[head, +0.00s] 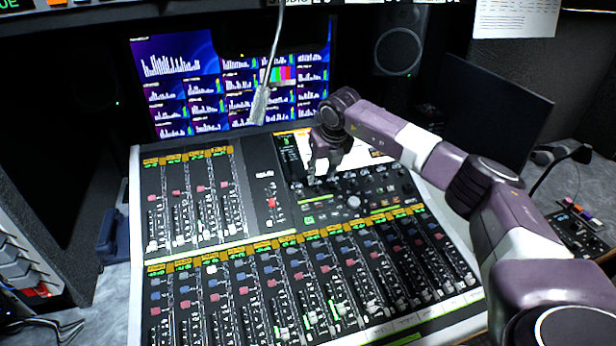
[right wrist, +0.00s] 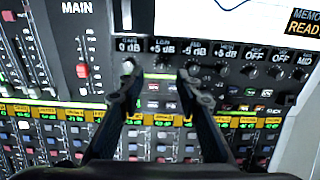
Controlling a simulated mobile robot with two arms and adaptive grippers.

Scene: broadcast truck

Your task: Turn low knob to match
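A mixing console (head: 138,215) fills the middle of the head view. A row of small dark knobs sits under its screen (head: 365,152). In the right wrist view the label over the low knob (right wrist: 162,64) reads "+5 dB"; the gain knob (right wrist: 128,66) to its left reads "0 dB". My right gripper (head: 318,178) points down over the left part of this row. Its fingers (right wrist: 160,88) are apart and empty, framing the low knob from the near side; whether they touch the panel I cannot tell. My left gripper is not in view.
The main fader (right wrist: 82,70) is left of the knobs, and channel faders (head: 300,290) fill the front. A microphone (head: 262,105) hangs before the monitor wall (head: 180,65). A dark monitor (head: 495,110) stands at the right.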

